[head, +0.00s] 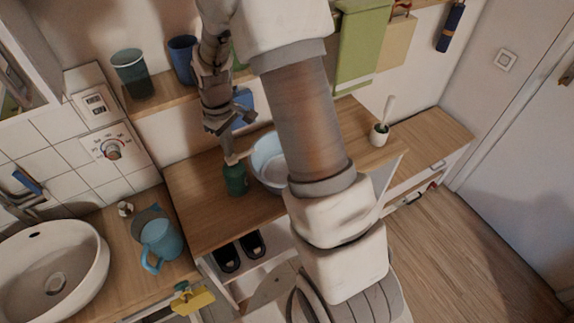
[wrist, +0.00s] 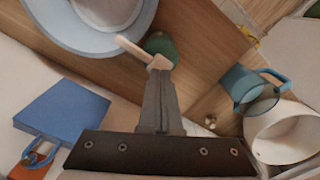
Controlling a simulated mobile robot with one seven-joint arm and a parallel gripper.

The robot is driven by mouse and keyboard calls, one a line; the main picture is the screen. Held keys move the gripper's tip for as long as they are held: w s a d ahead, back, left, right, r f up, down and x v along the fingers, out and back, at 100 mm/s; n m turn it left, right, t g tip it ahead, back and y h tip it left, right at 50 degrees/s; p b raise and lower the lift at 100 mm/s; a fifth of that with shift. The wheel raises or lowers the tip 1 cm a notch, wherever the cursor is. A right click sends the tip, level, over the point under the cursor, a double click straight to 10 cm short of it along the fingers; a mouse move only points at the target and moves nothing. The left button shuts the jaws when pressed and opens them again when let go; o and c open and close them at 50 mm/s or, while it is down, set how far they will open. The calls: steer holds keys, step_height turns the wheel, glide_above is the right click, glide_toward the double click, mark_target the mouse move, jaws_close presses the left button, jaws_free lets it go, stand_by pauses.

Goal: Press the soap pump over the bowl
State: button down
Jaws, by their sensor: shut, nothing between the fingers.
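The soap pump is a dark green bottle (head: 236,180) with a pale cream head. It stands upright on the wooden counter just left of the light blue bowl (head: 268,160). In the wrist view the green bottle (wrist: 163,46) lies behind the fingertips, and its pale spout (wrist: 132,49) points over the rim of the bowl (wrist: 62,36). My gripper (head: 229,156) is shut and empty, fingers pointing down, with its tips right at the pump head. In the wrist view my gripper (wrist: 159,70) hides part of the head; I cannot tell whether it is pressed down.
A blue mug (head: 162,241) stands by the white sink (head: 53,268) at left. A shelf (head: 172,97) with cups (head: 131,74) runs behind my arm. A potted brush (head: 381,131) stands on the counter at right. Bare counter (head: 205,215) lies in front of the bottle.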

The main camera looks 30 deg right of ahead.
stand_by(0.3)
steer(key=shift+r+p, duration=1.95)
steer(key=shift+r, duration=1.05)
steer(key=s+r+m+t, duration=0.1)
steer(key=s+r, duration=0.4)
steer(key=r, duration=0.3)
steer(key=s+r+m+t, duration=0.2)
steer(key=s+r, duration=0.2)
steer(key=r, duration=0.4)
steer(key=s+r+m+t, duration=0.2)
steer(key=s+r, duration=0.3)
steer(key=s, duration=0.8)
steer(key=shift+s+m+t+b, duration=0.2)
steer(key=shift+m+t+b, duration=0.1)
steer(key=shift+m+b, duration=0.2)
